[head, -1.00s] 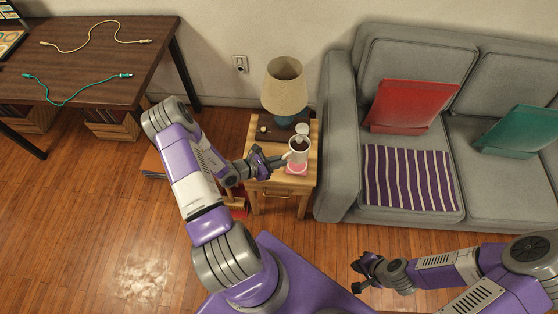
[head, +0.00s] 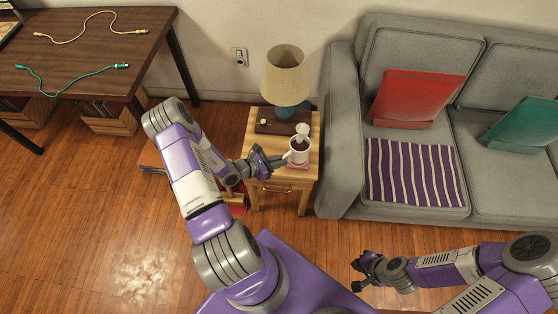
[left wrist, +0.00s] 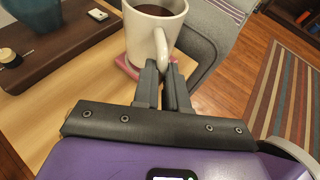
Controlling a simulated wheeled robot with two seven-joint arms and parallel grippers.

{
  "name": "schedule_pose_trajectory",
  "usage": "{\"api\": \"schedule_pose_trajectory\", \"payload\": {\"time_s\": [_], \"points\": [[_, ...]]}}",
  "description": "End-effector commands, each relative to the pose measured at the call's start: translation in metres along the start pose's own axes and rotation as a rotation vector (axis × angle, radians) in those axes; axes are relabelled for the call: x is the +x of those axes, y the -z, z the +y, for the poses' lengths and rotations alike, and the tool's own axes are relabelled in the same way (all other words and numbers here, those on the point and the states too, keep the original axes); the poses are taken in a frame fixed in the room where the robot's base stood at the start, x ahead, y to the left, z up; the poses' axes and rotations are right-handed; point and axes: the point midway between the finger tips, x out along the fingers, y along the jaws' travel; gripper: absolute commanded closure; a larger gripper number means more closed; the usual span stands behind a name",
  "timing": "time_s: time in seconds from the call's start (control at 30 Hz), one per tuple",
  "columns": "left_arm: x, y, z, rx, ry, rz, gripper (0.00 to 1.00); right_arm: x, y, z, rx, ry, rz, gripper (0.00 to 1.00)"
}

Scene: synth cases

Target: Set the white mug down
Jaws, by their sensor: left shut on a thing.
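The white mug (head: 300,156), full of a dark drink, is upright over a pink coaster (head: 298,167) on the small wooden side table (head: 256,148). My left gripper (head: 281,161) is shut on the mug's handle from the left. In the left wrist view the mug (left wrist: 150,35) stands beyond the fingertips (left wrist: 165,72), and the pink coaster (left wrist: 126,67) shows at its base. Whether the base touches the coaster or hangs just above it, I cannot tell. My right gripper (head: 362,274) is open and empty, low over the floor.
A lamp (head: 286,75) with a blue base and a dark wooden tray (head: 264,127) stand behind the mug. The grey sofa (head: 341,150) is close on the right. The table's front left is bare.

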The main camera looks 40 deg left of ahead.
Motion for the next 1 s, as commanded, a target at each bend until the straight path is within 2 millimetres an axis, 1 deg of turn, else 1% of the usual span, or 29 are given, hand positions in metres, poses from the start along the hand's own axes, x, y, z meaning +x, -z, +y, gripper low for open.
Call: {"api": "schedule_pose_trajectory", "payload": {"time_s": [0.63,0.67,0.8,0.83,1.0], "points": [[0.005,0.01,0.0,0.001,0.001,-0.005,1.0,0.009,0.0,0.003,0.0,0.0,0.0,1.0],[0.005,0.009,0.0,0.001,0.001,-0.004,0.83,0.008,0.0,0.003,0.0,0.0,0.0,1.0],[0.005,0.009,0.0,0.001,0.0,-0.003,0.62,0.008,0.0,0.003,0.0,0.0,0.0,1.0],[0.004,0.009,0.0,0.001,0.0,-0.003,0.58,0.008,0.0,0.003,0.0,0.0,0.0,1.0],[0.004,0.01,0.0,0.0,0.0,-0.001,0.58,0.008,0.0,0.003,0.0,0.0,0.0,1.0]]}}
